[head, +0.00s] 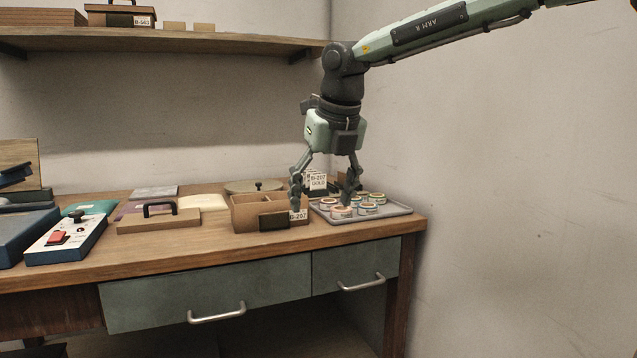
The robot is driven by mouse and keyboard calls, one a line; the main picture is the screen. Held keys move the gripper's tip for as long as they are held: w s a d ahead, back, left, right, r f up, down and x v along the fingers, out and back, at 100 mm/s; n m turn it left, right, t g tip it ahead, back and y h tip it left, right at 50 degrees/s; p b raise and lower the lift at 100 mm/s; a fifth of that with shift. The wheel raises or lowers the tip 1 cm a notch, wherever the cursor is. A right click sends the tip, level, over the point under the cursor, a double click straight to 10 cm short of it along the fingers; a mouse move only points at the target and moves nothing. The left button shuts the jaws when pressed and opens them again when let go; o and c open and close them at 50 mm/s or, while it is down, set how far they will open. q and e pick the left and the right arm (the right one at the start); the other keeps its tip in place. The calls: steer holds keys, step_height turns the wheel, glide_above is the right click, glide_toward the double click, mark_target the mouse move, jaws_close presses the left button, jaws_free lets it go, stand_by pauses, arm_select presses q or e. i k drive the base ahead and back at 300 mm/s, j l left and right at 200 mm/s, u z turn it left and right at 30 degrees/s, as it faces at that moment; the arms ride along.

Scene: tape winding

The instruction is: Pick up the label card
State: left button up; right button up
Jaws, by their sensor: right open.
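A small white label card (317,182) reading "B-207 GOLD" stands upright at the back of the bench's right end. It shows between the two fingers of my right gripper (323,196), which points down with its fingers spread wide and nothing held. Whether the card is in front of or behind the plane of the fingers I cannot tell. The card's lower part is close to the open box and tray, and its base is not clear. My left gripper is not in view.
A grey tray (399,209) with several small tape rolls (367,209) lies at the right end. Beside it stands an open wooden box (250,214) tagged "B-207". A handled lid (158,221) and a switch box (66,240) lie left. A shelf (180,41) spans the wall.

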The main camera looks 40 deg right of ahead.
mark_target(317, 182)
steer(key=i+l, duration=1.1)
steer(key=l, duration=0.15)
